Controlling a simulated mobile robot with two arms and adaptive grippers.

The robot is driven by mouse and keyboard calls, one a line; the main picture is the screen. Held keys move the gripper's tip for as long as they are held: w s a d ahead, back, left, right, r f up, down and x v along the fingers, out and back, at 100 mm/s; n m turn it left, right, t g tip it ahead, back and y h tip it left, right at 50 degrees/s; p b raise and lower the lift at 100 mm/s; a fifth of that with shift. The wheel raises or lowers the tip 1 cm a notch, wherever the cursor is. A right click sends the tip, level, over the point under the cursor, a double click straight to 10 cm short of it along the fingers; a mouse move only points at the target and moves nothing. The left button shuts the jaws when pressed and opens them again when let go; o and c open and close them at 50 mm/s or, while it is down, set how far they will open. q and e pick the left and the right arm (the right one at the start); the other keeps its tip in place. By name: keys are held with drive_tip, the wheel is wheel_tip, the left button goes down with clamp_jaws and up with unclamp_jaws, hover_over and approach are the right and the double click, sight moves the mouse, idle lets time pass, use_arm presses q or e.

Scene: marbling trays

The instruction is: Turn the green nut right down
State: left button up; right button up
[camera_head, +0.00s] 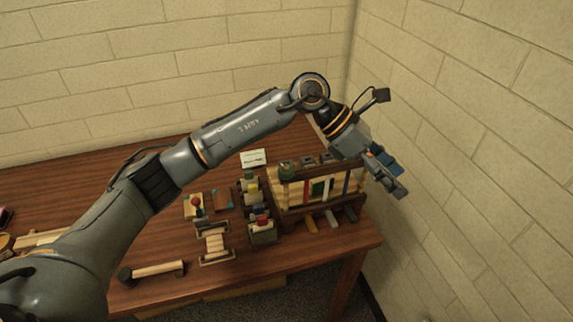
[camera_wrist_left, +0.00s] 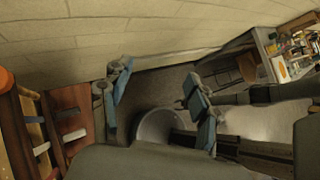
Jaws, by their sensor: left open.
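My left gripper (camera_head: 386,174) hangs at the right end of the wooden rack in the head view, past its far right corner. Its two blue-padded fingers stand wide apart with nothing between them, as the left wrist view also shows (camera_wrist_left: 160,103). A dark green, nut-like piece (camera_head: 287,170) sits on the top left of the wooden rack (camera_head: 291,196); it is too small to tell its thread or how far down it is. The gripper is well to the right of this piece and apart from it. My right gripper is not in view.
Small dark stands with coloured tops (camera_head: 262,232) are left of the rack. A wooden roller (camera_head: 158,268) lies at the table's front left. A white card (camera_head: 253,158) stands behind. The brick wall (camera_head: 470,150) is close on the right. The brown table (camera_head: 335,250) has free room in front.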

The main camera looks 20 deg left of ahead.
use_arm(q)
drive_tip(key=w+a+t+y, duration=0.1)
drive_tip(key=w+a+y, duration=0.45)
drive_tip(key=a, duration=0.55)
drive_tip(key=y, duration=0.5)
approach(286, 166)
drive_tip(key=f+p, duration=0.3)
drive_tip(key=f, duration=0.2)
drive_tip(key=f+p, duration=0.2)
drive_tip(key=f, duration=0.1)
drive_tip(key=shift+s+d+f+p, duration=0.1)
drive_tip(key=shift+s+d+p, duration=0.1)
drive_tip(key=shift+s+p, duration=0.1)
drive_tip(key=shift+f, duration=0.75)
drive_tip(key=c, duration=1.2)
